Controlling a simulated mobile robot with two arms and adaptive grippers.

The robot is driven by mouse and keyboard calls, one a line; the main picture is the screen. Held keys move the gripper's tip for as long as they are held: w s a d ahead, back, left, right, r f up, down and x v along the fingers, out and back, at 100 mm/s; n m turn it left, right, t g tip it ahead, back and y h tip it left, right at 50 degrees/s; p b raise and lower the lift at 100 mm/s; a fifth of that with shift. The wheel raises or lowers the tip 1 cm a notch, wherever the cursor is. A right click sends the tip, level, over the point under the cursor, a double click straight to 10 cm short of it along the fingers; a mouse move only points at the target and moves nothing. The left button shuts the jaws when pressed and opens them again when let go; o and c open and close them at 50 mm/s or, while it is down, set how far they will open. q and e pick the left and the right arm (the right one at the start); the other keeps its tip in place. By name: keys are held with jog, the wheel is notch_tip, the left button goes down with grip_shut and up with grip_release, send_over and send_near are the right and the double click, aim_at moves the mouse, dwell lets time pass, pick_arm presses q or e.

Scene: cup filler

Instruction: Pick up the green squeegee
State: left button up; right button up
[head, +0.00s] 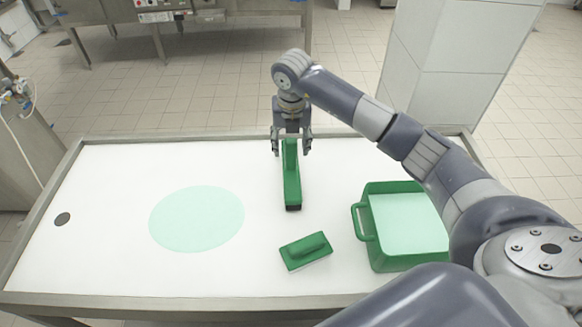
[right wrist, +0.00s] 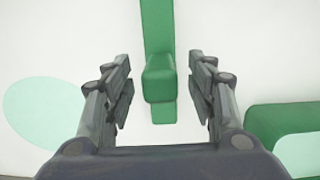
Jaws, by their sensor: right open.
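The green squeegee (head: 292,190) lies on the white table, its long bar running front to back. My right gripper (head: 291,143) is over its far end, pointing down. The squeegee also shows in the right wrist view (right wrist: 159,80), where a raised green block stands between my fingers. The right gripper (right wrist: 161,76) is open there, with one finger on each side and a gap on both sides of the block. I cannot tell how far down the fingers reach along it. My left gripper is in neither view.
A green brush-like block with a grip (head: 306,251) lies in front of the squeegee. A green bin (head: 361,222) with pale green contents stands on the right. A pale green round patch (head: 197,219) and a dark disc (head: 62,219) are on the left. The table has a raised rim.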

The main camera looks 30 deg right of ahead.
notch_tip(320, 180, down, 4)
jog(key=shift+w+r+p, duration=0.15)
jog(key=shift+r+p, duration=0.05)
jog(key=shift+p, duration=0.65)
jog(key=shift+w+d+f, duration=0.1)
jog(key=shift+d+f, duration=0.05)
jog(key=shift+f, duration=0.45)
grip_shut()
jog(key=shift+r, duration=0.1)
jog(key=shift+w+r+b, duration=0.1)
jog(key=shift+r+b, duration=0.2)
jog(key=shift+r, duration=0.1)
notch_tip(320, 180, up, 2)
jog(key=shift+r+b, duration=0.1)
jog(key=shift+b, duration=0.5)
jog(key=s+a+r+b, duration=0.2)
jog(key=s+a+b, duration=0.2)
jog(key=a, duration=1.1)
jog(key=shift+s, duration=1.1)
